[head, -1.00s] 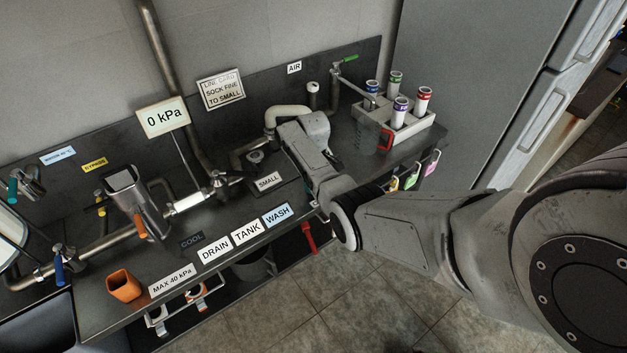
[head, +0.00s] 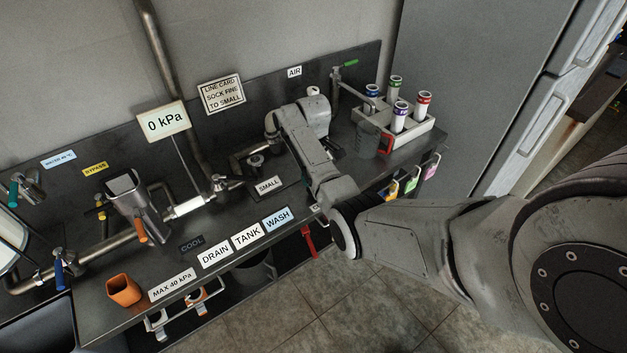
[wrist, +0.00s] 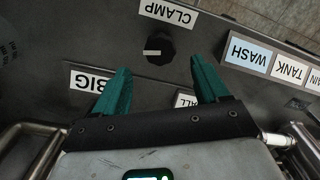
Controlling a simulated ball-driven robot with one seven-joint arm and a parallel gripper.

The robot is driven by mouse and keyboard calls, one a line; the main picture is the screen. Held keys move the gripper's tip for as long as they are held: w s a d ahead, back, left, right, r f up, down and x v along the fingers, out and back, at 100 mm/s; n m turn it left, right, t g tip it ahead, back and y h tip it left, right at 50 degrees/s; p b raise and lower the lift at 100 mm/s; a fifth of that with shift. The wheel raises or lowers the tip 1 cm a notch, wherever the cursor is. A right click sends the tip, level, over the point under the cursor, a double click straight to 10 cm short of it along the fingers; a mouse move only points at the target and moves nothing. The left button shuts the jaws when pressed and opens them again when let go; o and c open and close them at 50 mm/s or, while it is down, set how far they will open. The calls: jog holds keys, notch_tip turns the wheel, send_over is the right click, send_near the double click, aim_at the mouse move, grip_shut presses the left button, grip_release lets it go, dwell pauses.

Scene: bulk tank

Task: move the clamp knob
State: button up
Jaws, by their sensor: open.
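The clamp knob (wrist: 158,47) is a round black knob with a white pointer mark towards its left side. It sits on the dark panel beside the CLAMP label (wrist: 166,13), which reads upside down in the wrist view. My gripper (wrist: 160,68) has two teal fingers spread apart with nothing between them. The knob appears just beyond the fingertips, between their lines, and the fingers do not visibly touch it. In the head view my arm covers the bench where the knob appears to be, and the fingers are hidden.
A BIG label (wrist: 90,82) lies left of the fingers. A rack (head: 415,128) with several capped tubes stands right of my arm. A SMALL label (head: 268,186) and metal piping (head: 180,208) are to the left. The bench front carries WASH (head: 277,219), TANK and DRAIN labels.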

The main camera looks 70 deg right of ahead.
jog(key=shift+r, duration=2.25)
